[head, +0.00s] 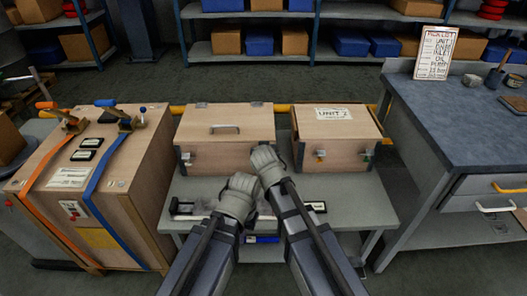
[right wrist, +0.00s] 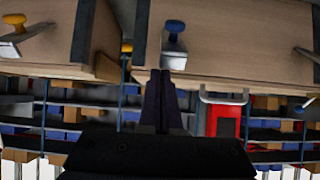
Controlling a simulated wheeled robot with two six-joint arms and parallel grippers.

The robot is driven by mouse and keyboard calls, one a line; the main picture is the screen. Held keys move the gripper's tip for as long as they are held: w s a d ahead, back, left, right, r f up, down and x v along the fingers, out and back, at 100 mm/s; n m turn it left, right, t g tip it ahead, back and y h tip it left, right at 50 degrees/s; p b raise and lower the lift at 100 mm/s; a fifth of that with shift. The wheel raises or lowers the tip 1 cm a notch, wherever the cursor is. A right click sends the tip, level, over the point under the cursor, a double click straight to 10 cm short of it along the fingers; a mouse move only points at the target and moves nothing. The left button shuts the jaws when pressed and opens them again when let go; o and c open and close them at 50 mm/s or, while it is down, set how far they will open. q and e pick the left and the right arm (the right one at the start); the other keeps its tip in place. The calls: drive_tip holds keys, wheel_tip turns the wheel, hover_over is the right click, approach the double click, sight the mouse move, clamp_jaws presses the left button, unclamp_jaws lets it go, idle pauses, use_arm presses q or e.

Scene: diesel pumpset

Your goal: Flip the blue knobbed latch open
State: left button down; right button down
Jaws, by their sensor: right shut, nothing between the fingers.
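In the right wrist view, which is upside down, a blue-knobbed latch (right wrist: 174,28) with a metal plate sits on the chest front. My right gripper (right wrist: 164,84) is shut and empty, its fingertips close to the plate; I cannot tell if they touch. In the head view my right gripper (head: 265,160) hides that latch at the chest's front right. My left gripper (head: 238,195) is beside and below it, its fingers unclear.
A smaller chest marked UNIT 2 (head: 337,135) stands to the right, with a yellow-knobbed latch (right wrist: 15,21) on its front. A strapped wooden crate (head: 120,180) with levers stands at left. A workbench (head: 450,120) is at right. The bench's right front (head: 355,200) is clear.

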use_arm(q)
drive_tip(key=shift+s+f, duration=0.1)
drive_tip(key=shift+f, duration=0.05)
use_arm(e)
drive_tip(key=shift+s+f, duration=0.2)
drive_tip(key=shift+s, duration=0.2)
drive_tip(key=shift+w+r, duration=0.1)
